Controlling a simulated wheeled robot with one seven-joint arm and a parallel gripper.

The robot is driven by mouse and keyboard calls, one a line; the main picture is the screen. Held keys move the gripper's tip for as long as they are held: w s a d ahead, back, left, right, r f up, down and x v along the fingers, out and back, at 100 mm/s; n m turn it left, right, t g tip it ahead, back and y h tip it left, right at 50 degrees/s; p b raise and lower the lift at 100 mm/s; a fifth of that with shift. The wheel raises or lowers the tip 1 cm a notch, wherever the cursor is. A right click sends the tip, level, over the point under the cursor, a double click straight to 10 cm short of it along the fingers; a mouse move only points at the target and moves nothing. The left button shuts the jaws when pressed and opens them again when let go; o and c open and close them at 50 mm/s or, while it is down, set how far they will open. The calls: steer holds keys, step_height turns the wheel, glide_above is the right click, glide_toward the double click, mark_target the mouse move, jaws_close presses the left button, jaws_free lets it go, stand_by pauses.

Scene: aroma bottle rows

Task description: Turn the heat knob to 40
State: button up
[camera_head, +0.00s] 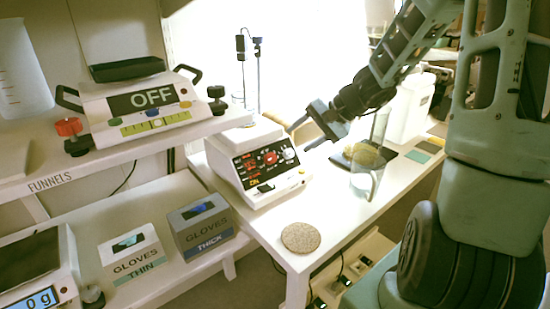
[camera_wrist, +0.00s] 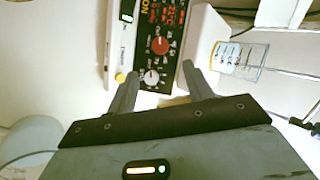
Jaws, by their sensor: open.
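The white hotplate stirrer (camera_head: 262,193) stands on the table, its black control panel facing front. The panel carries a red knob (camera_head: 271,158) and a pale knob (camera_head: 289,153), with red lit digits beside them. The knob labels are too small to read. In the wrist view, the red knob (camera_wrist: 160,45) lies beyond the pale knob (camera_wrist: 151,77). My gripper (camera_head: 298,138) is open and empty, just right of the panel in the head view. In the wrist view, my gripper (camera_wrist: 160,70) has its fingers spread either side of the pale knob; contact cannot be told.
A thin rod stand (camera_head: 258,75) rises behind the hotplate. A clear glass cylinder (camera_head: 377,150) stands to the right on the table. A round cork mat (camera_head: 300,237) lies in front. A shelf with an OFF-display device (camera_head: 150,100) and glove boxes (camera_head: 203,226) is at left.

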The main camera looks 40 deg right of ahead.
mark_target(272, 158)
steer(key=b+x, duration=0.2)
steer(key=x, duration=0.9)
steer(key=c, duration=1)
